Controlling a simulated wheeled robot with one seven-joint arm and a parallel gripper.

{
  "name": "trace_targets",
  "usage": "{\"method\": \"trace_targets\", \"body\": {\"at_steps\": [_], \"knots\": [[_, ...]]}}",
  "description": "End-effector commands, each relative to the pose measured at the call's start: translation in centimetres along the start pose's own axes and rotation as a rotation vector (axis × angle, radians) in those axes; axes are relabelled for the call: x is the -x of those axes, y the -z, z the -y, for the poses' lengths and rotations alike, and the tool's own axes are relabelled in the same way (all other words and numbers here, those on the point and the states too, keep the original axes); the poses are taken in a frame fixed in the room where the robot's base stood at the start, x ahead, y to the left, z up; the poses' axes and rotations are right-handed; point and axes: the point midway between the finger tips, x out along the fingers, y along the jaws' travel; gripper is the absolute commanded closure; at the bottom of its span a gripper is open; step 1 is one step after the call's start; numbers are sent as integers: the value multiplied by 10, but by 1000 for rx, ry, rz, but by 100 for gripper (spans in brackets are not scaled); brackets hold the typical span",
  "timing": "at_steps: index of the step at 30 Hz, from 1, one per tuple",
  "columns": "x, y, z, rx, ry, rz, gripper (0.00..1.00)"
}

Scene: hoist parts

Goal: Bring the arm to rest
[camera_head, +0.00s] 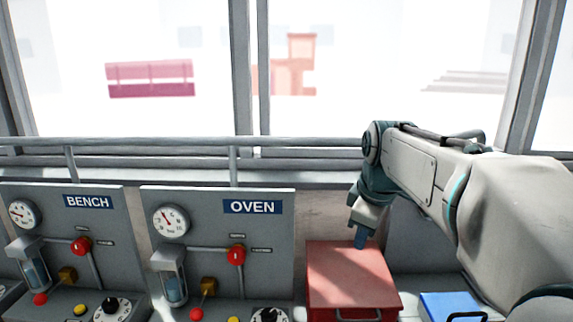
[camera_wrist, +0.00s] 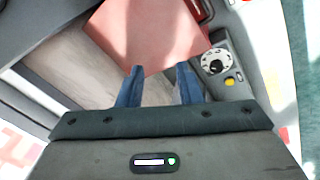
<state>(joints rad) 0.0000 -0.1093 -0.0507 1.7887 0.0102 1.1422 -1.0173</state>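My gripper (camera_head: 360,238) hangs from my arm at the right of the head view, pointing down over the back part of a red box (camera_head: 345,277). In the wrist view my gripper (camera_wrist: 158,82) shows two blue fingers standing apart with nothing between them. The red box also shows in the wrist view (camera_wrist: 148,30), beyond the fingertips. I cannot tell the exact height of the fingertips above it.
Left of the red box stand a grey OVEN panel (camera_head: 208,208) and a BENCH panel (camera_head: 107,222) with gauges, valves and knobs. A blue box (camera_head: 440,305) lies to the right, partly hidden. A rail (camera_head: 180,142) and windows are behind.

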Motion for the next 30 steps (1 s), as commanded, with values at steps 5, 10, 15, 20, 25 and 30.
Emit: {"method": "trace_targets", "body": {"at_steps": [5,10,15,20,25,30], "knots": [[-23,-36,69,-345,20,12,68],[-50,-71,130,-659,31,33,68],[-71,-96,173,-876,32,52,68],[-76,-101,181,-922,31,55,68],[-76,-101,181,-922,31,55,68],[-76,-101,181,-922,31,55,68]]}}
